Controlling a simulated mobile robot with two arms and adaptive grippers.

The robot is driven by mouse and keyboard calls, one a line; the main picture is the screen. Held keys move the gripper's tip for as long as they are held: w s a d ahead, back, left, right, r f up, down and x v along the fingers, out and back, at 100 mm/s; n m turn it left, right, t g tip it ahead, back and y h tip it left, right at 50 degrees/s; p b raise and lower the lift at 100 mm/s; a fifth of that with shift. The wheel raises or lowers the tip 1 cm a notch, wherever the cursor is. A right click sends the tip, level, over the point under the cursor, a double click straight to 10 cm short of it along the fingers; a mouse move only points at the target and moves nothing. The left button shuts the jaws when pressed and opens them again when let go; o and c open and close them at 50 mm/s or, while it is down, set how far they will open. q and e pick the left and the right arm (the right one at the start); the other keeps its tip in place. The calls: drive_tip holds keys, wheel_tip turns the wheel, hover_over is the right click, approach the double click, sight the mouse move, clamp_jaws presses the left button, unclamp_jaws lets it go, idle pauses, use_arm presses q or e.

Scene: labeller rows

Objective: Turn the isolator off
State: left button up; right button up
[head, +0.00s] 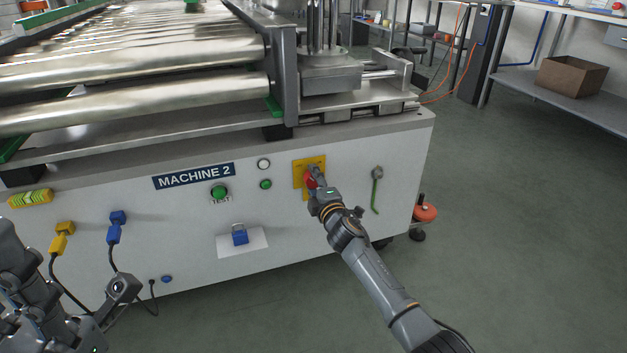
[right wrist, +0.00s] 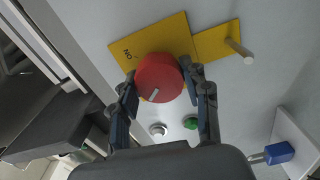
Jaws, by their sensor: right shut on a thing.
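The isolator is a round red knob (head: 311,181) on a yellow plate (head: 309,163) on the machine's front panel. In the right wrist view the red knob (right wrist: 160,72) has a short pale mark on its lower part. The word ON shows on the yellow plate (right wrist: 180,35) to the knob's upper left. A peg (right wrist: 240,50) sticks out of a yellow tab beside the plate. My right gripper (right wrist: 159,84) is shut on the knob, a finger at each side. My left gripper (head: 122,290) is low at the left, apart from the panel; its fingers are unclear.
The MACHINE 2 label (head: 194,176), a green button (head: 219,192) and a blue padlock (head: 240,235) are left of the isolator. A green-handled lever (head: 376,190) is to its right. Rollers lie above the panel. The floor at right is clear.

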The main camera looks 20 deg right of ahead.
drive_tip(key=shift+f+n, duration=0.1)
drive_tip(key=shift+n, duration=0.6)
drive_tip(key=o, duration=1.2)
drive_tip(key=shift+c, duration=0.2)
drive_tip(key=shift+s, duration=0.55)
drive_tip(key=s, duration=1.1)
drive_tip(key=shift+d, duration=0.15)
